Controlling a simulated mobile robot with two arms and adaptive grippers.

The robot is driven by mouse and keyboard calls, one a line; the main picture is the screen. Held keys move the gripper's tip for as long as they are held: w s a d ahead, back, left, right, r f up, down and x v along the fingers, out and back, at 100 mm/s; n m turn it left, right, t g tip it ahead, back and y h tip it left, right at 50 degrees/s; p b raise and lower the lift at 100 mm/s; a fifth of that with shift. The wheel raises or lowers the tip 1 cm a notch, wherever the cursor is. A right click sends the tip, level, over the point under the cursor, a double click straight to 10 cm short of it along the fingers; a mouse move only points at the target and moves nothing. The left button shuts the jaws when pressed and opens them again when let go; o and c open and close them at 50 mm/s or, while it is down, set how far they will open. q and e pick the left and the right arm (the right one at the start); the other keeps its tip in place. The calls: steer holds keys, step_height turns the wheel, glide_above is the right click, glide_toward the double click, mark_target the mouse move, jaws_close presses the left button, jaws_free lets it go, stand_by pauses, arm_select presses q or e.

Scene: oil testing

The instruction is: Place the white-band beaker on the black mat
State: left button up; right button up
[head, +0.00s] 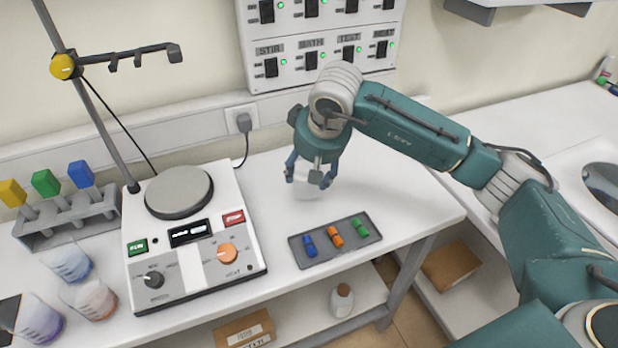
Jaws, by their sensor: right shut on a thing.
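My right gripper (311,178) is shut on a pale, clear beaker (307,191), taken to be the white-band beaker, at the bench between the hotplate and the small tray. The fingers hide much of it, its band is not clear, and I cannot tell whether its base touches the bench. The black mat (9,309) shows as a dark patch at the lower left edge, mostly cut off by the frame. A beaker with purple contents (40,322) stands at or beside it. My left gripper is not in view.
Beakers with blue (72,262) and orange-red (95,299) contents stand left of the hotplate stirrer (255,262). Behind them is a grey rack (70,222) with coloured-capped items. A clamp stand (100,115) rises behind the hotplate. A dark tray (298,252) holds three coloured vials.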

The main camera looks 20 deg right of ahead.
step_height(320, 180, down, 3)
steer(key=shift+f+p, duration=0.15)
steer(key=shift+p, duration=0.15)
steer(key=shift+f+b, duration=0.25)
steer(key=shift+b, duration=0.1)
steer(key=o, duration=1.2)
steer(key=shift+r, duration=0.15)
